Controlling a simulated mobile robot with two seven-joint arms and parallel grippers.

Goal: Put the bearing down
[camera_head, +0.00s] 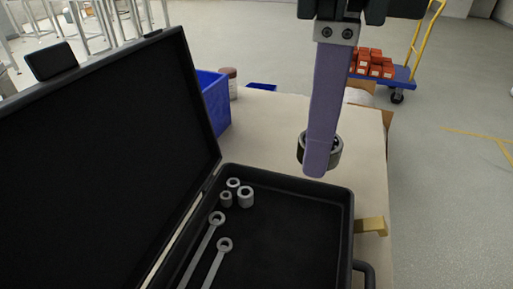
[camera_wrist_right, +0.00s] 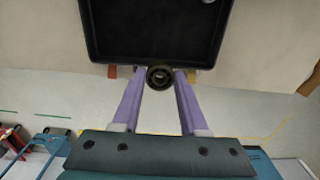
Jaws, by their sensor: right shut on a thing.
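My right gripper (camera_head: 318,172) reaches down from the top of the head view with its purple fingers. It is shut on the bearing, a dark ring (camera_head: 336,158) partly hidden behind a finger. In the right wrist view the bearing (camera_wrist_right: 159,86) sits between the two fingertips, its round hole facing the camera. In the head view it appears over the table (camera_head: 268,125), beyond the far right corner of the open case; I cannot tell its exact height. My left gripper is not in view.
The black case (camera_head: 290,172) lies open, its lid (camera_head: 100,150) standing at left. Several grey sockets (camera_head: 245,197) and two ring spanners (camera_head: 207,247) lie inside on the left; its right side is bare. A blue bin (camera_head: 213,105) stands behind. A trolley (camera_head: 400,75) carries orange boxes.

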